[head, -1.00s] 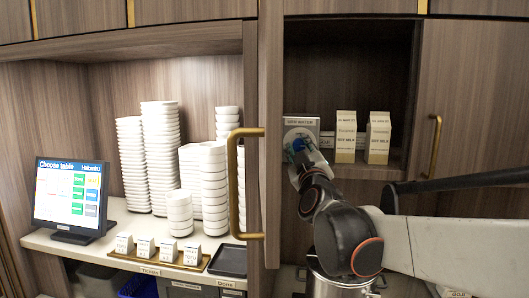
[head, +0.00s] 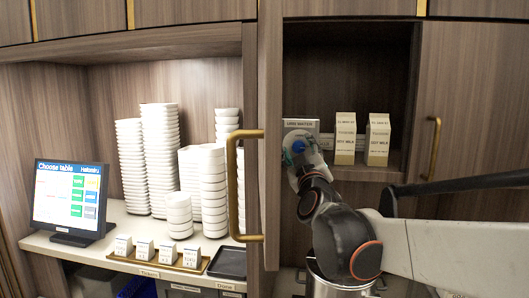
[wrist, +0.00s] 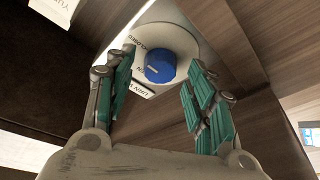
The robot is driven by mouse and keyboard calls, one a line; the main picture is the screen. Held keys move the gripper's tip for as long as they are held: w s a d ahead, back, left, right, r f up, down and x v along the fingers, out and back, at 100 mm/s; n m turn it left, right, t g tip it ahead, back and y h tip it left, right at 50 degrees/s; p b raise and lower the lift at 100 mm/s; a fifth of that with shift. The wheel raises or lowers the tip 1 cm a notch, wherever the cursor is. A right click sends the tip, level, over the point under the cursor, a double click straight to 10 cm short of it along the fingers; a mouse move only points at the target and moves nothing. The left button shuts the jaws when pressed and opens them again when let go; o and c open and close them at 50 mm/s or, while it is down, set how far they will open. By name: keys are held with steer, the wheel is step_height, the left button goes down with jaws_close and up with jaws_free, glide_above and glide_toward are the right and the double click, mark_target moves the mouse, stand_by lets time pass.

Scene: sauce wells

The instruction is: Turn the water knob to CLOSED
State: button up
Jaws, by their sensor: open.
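The water knob is a blue knob (wrist: 160,65) with a pale pointer mark, set on a round white dial (wrist: 178,38) in the wrist view. Lettering on the dial includes "CLOSED" near its left edge and a partly covered word ending in N. My gripper (wrist: 155,90) is open, its teal-padded fingers on either side of the knob and apart from it. In the head view the blue knob (head: 299,146) shows at the plate labelled for water (head: 301,126), and my gripper (head: 301,160) is in front of it, hiding much of the dial.
Two milk cartons (head: 345,138) (head: 377,139) stand on the shelf just right of the dial. A gold door handle (head: 232,185) juts out on the left. A metal pot (head: 335,285) is below my arm. Stacks of white bowls (head: 160,158) and a screen (head: 68,196) are farther left.

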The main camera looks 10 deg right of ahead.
steer(key=v, duration=1.2)
steer(key=shift+f, duration=0.1)
steer(key=s+a+f+g+y+b, duration=0.1)
steer(key=s+f+g+y+b, duration=0.3)
steer(key=f, duration=0.6)
steer(key=s+a+f+g+h+b, duration=0.1)
steer(key=s+f+b, duration=0.1)
steer(key=f+b, duration=0.55)
steer(key=s+a+f+g+y+b, duration=0.2)
steer(key=f+b, duration=0.1)
steer(key=f, duration=0.9)
steer(key=s+d+f+m+g+h+b, duration=0.1)
steer(key=s+d+f+m+g+b, duration=0.1)
steer(key=s+f, duration=0.4)
steer(key=s+d+f+m+g+h+b, duration=0.1)
steer(key=s+d+f+m+g+b, duration=0.2)
steer(key=s+f+b, duration=0.4)
step_height(320, 180, down, 8)
steer(key=shift+s+d+f+m+g+h, duration=0.1)
steer(key=shift+s+d+m+g+h, duration=0.25)
steer(key=shift+g, duration=0.35)
